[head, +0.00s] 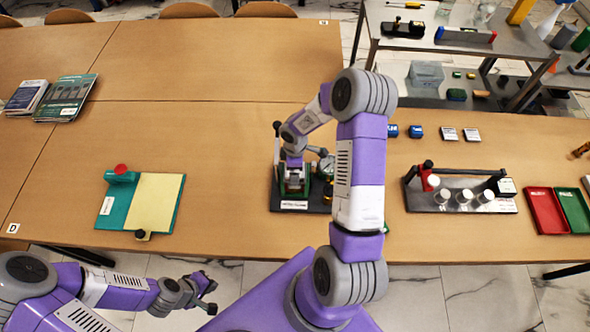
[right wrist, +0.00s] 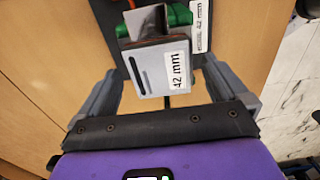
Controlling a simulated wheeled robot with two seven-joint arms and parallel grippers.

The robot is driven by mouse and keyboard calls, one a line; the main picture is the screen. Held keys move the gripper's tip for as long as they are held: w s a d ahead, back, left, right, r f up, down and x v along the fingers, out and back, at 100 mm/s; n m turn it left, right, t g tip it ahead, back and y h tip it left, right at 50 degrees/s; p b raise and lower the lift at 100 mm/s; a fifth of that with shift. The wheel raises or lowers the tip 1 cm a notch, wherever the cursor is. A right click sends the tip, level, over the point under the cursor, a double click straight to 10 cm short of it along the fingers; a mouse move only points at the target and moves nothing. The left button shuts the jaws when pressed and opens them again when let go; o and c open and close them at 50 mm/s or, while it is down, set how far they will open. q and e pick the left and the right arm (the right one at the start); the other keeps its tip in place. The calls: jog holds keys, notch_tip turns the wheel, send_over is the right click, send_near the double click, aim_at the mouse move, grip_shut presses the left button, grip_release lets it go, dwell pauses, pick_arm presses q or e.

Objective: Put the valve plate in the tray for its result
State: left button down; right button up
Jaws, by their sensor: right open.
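A grey slotted metal piece labelled 42 mm (right wrist: 160,68) stands at the green rig block, between and in front of my right fingers; I cannot tell if it is the valve plate. My right gripper (right wrist: 163,85) is open around it, with gaps on both sides. In the head view my right gripper (head: 293,160) is over the gauge rig (head: 290,205), and the arm hides part of it. A red tray (head: 546,211) and a green tray (head: 574,208) lie side by side at the right. My left gripper (head: 207,294) looks open and empty, in front of the table.
A black-based fixture with several silver cylinders (head: 465,197) stands between rig and trays. A teal board with a yellow panel (head: 158,203) lies left. Small blue blocks (head: 415,131) and white-topped blocks (head: 449,134) sit behind. The table (head: 230,170) is clear between board and rig.

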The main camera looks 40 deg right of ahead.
jog(key=shift+c, duration=0.5)
jog(key=c, duration=1.3)
